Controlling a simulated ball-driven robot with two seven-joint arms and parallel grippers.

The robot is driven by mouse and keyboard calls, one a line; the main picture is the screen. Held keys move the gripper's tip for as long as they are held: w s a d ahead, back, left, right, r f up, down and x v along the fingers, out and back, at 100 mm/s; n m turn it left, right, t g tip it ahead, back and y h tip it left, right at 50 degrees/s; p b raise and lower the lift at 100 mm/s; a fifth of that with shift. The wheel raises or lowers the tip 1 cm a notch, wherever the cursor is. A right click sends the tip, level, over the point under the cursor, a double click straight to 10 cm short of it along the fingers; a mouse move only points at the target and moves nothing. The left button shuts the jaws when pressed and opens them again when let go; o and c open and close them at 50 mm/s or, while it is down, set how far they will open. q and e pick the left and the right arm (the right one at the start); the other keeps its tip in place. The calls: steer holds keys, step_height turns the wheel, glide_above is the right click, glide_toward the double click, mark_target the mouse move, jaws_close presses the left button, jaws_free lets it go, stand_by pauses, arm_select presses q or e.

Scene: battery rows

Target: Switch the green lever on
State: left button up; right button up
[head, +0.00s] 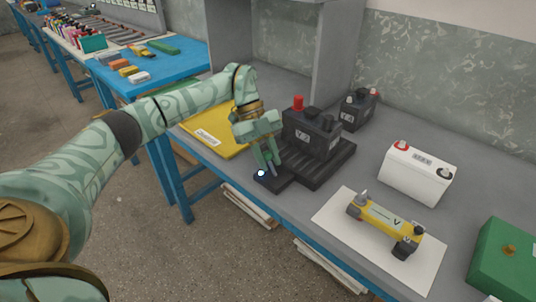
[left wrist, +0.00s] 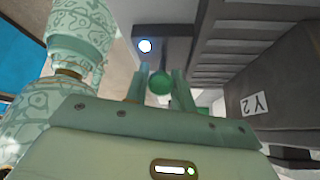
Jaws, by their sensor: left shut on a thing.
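My left gripper (head: 268,163) reaches down over the front end of a black ribbed stand (head: 318,172) near the table's front edge. In the left wrist view, its fingers (left wrist: 159,90) are shut on the green lever, with the round green knob (left wrist: 159,82) between them. In the head view the fingers mostly hide the lever. A small round lamp (head: 261,173) glows bluish white on the stand's front end, beside the fingers; the lamp also shows in the left wrist view (left wrist: 145,46). My right gripper is out of view.
A black battery (head: 305,139) with a red terminal sits on the stand. Another dark battery (head: 357,112) stands behind. A white battery (head: 416,176), a yellow device (head: 385,224) on a white sheet and a green box (head: 505,262) are to the right. A yellow folder (head: 215,130) lies left.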

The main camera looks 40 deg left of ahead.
arm_select(q)
steer(key=o, duration=1)
steer(key=p+v, duration=0.3)
steer(key=v, duration=1.3)
steer(key=shift+w+a, duration=0.1)
steer(key=shift+a, duration=0.05)
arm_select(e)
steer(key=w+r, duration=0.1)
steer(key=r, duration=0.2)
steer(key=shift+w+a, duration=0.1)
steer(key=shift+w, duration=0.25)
